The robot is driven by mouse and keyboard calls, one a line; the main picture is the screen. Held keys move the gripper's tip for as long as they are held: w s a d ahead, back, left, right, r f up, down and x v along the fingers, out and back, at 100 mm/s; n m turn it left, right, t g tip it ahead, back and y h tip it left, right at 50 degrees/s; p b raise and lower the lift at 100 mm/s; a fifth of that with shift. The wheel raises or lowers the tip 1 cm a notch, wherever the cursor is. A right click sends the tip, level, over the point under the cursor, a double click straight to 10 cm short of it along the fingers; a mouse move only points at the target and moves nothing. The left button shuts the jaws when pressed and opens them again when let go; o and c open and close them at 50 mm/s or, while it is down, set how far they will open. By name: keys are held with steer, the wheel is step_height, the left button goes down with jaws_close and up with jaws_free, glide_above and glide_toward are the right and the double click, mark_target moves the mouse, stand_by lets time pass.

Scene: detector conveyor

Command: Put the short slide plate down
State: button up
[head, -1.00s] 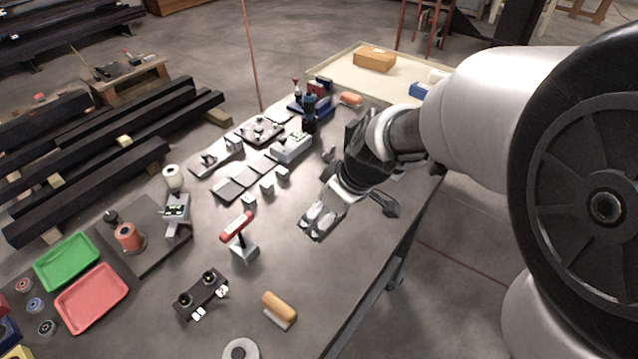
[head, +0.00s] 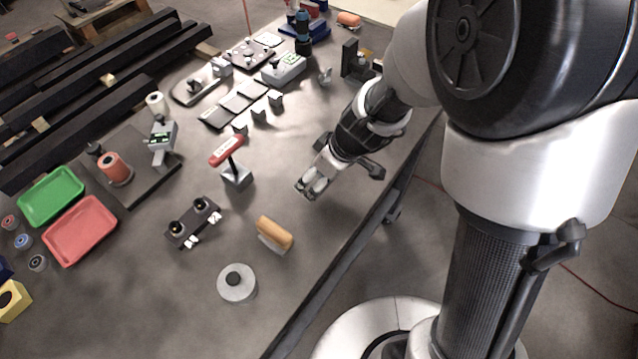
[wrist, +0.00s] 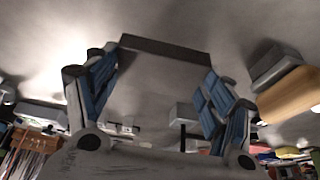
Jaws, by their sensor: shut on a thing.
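My gripper (head: 313,184) is over the grey table near its right edge, right of the red-handled tool and behind the wooden-handled brush. In the wrist view my gripper (wrist: 162,85) has its two blue-padded fingers apart, with a thin dark strip, the short slide plate (wrist: 165,49), spanning between their tips. The plate is hardly visible in the head view, hidden by the fingers. Whether it touches the table cannot be told.
A red-handled tool in a grey block (head: 237,176), a wooden-handled brush (head: 274,233), a grey disc (head: 237,283) and a black two-knob fixture (head: 193,222) stand nearby. Bare tabletop (head: 330,225) lies around my gripper. The table's right edge is close.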

steer(key=shift+f+b, duration=1.05)
steer(key=shift+f, duration=0.95)
steer(key=shift+f, duration=0.15)
steer(key=o, duration=1.8)
